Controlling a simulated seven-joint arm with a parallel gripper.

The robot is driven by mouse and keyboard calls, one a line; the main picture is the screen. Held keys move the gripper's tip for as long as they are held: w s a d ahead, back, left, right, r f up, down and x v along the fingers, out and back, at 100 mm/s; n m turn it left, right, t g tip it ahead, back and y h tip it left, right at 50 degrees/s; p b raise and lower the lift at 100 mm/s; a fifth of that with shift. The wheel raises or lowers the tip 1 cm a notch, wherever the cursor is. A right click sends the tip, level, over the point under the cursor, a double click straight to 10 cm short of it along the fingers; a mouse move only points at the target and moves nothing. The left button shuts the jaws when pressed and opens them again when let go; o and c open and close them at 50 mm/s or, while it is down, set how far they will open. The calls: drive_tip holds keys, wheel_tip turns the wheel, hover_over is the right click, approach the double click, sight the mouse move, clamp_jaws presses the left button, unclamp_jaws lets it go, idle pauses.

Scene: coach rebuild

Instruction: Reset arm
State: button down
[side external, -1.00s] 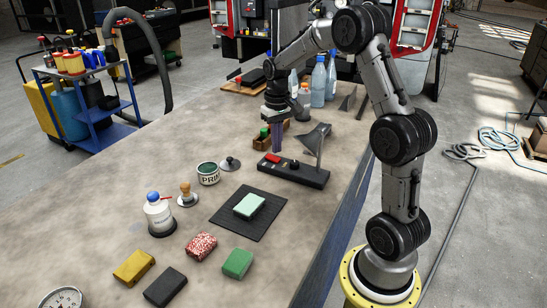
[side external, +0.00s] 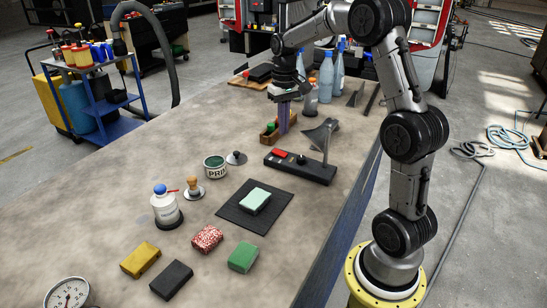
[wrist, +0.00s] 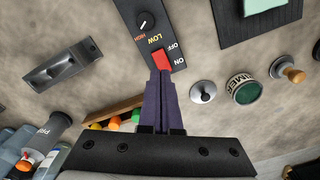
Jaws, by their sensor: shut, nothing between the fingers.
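My gripper (side external: 284,122) is shut and empty, pointing down over the far part of the workbench. In the wrist view its purple-grey fingers (wrist: 161,90) are together, and their tips overlap the picture near the red switch (wrist: 162,61) on the black control box. The control box (side external: 318,175) sits on the bench to the right of my gripper in the side view. A wooden tray (side external: 266,138) with small coloured items lies just beside and partly behind the fingers. The height of the fingertips above the bench is hard to tell.
Clear bottles (side external: 326,78) stand behind my gripper. A dark mat (side external: 234,212) with a pale green block (side external: 255,201), a paint can (side external: 215,168), a white bottle (side external: 165,208) and several blocks lie nearer. The left bench surface is mostly free.

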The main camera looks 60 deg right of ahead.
drive_tip(key=s+a+r+n+t, duration=0.2)
drive_tip(key=s+a+r, duration=0.1)
drive_tip(key=a+r, duration=0.4)
drive_tip(key=s+a+r+n+t, duration=0.2)
drive_tip(key=s+a+r, duration=0.25)
drive_tip(key=a, duration=0.45)
drive_tip(key=s+a+f+n, duration=0.1)
drive_tip(key=s+a+f, duration=0.2)
drive_tip(key=s, duration=0.3)
drive_tip(key=s+a+f+n+t, duration=0.1)
drive_tip(key=s+a+f, duration=0.1)
drive_tip(key=s, duration=0.4)
drive_tip(key=shift+s+a+f+t, duration=0.3)
drive_tip(key=shift+a+f, duration=0.1)
drive_tip(key=shift+a, duration=0.05)
